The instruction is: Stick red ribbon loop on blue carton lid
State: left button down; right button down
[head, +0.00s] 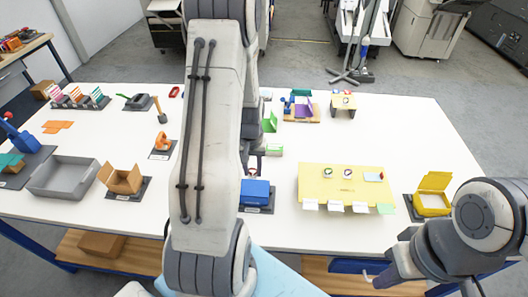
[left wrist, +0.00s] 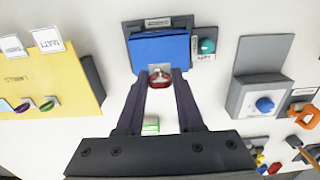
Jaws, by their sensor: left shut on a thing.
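A red ribbon loop (left wrist: 160,77) is held between the fingertips of my left gripper (left wrist: 161,74) in the left wrist view. The blue carton (left wrist: 160,53) lies just beyond the fingertips, its blue lid facing the camera. A pale patch shows at the carton's near edge, right by the loop. I cannot tell whether the loop touches the carton. In the head view the blue carton (head: 257,192) stands on a dark base, partly covered by my left arm, which also hides most of the left gripper. My right arm shows at the lower right; its gripper is not seen.
A yellow board (head: 340,185) with white tabs lies right of the carton, and a yellow box (head: 433,196) stands farther right. A grey tray (head: 62,178) and an open cardboard box (head: 122,180) stand at left.

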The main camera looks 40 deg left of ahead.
aim_at(254, 188)
pick_arm(q)
jog(key=shift+w, duration=0.1)
jog(key=shift+f, duration=0.2)
notch_tip(254, 188, down, 4)
jog(key=b, duration=0.3)
jog(key=shift+r+b, duration=0.15)
jog(key=shift+b, duration=0.2)
jog(key=shift+f+b, duration=0.7)
jog(key=shift+f, duration=0.3)
jog(key=shift+f, duration=0.4)
dwell(0.6)
jog(key=shift+f, duration=0.1)
dwell(0.7)
dwell(0.4)
